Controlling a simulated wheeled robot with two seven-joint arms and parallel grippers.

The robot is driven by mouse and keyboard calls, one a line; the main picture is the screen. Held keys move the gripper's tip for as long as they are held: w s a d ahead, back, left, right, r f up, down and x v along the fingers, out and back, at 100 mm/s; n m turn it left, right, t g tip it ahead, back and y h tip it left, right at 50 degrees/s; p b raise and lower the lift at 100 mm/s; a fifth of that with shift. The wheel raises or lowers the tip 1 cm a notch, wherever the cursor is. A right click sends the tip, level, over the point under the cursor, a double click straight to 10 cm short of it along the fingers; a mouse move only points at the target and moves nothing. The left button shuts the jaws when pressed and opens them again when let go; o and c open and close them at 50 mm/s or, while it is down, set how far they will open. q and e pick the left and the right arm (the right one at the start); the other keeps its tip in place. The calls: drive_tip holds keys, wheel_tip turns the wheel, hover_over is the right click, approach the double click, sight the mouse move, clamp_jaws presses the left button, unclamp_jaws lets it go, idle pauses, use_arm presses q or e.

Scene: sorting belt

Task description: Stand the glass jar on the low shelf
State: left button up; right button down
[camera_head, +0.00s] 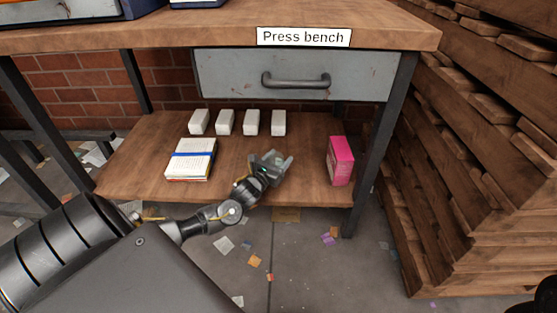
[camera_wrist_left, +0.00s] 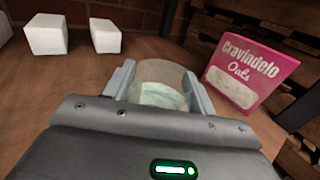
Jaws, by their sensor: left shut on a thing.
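The glass jar (camera_wrist_left: 160,84) is between the fingers of my left gripper (camera_wrist_left: 160,90) in the left wrist view. It is clear with a pale greenish inside. The left gripper (camera_head: 270,163) is shut on it, over the front part of the low shelf (camera_head: 138,155) in the head view. The gripper mostly hides the jar there. I cannot tell whether the jar's base touches the shelf. At the far right bottom edge of the head view a dark part shows, but my right gripper is not in view.
A pink oats box (camera_head: 340,161) stands to the right of the gripper. Several white blocks (camera_head: 251,122) stand in a row behind, and a banded paper stack (camera_head: 190,160) lies to the left. The bench drawer (camera_head: 293,75) overhangs the shelf. Wooden pallets (camera_head: 485,150) stand at right.

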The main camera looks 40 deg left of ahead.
use_arm(q)
drive_tip(key=o, duration=1.1)
drive_tip(key=shift+c, duration=0.2)
